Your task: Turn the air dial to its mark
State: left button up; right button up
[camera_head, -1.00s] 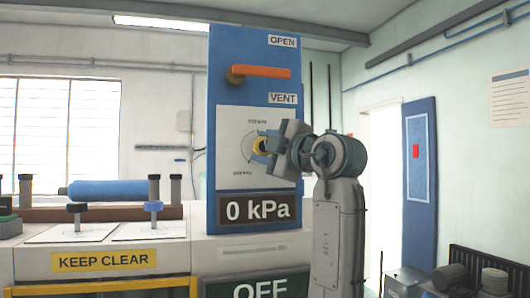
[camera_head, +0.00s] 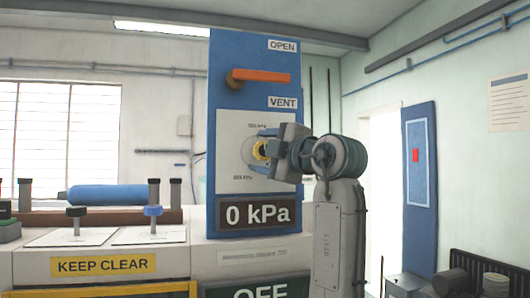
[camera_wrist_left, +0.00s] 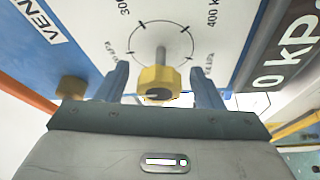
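The air dial is a yellow knob (camera_head: 260,149) on a white scale plate (camera_head: 235,178) on the blue panel. My left gripper (camera_head: 268,148) is at the dial, coming from the right. In the left wrist view its two fingers (camera_wrist_left: 161,86) stand on either side of the knob, with a small gap at each side. The display (camera_head: 257,214) below reads 0 kPa. The gripper hides the plate's right part in the head view. My right gripper is not in view.
An orange lever (camera_head: 262,76) sits above the dial, between the OPEN and VENT labels.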

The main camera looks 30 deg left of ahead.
pick_arm(q)
jog(key=b+v, duration=0.5)
jog(key=v, duration=0.5)
jog(key=shift+d, duration=0.4)
jog(key=shift+s, duration=0.15)
jog(key=shift+f, duration=0.1)
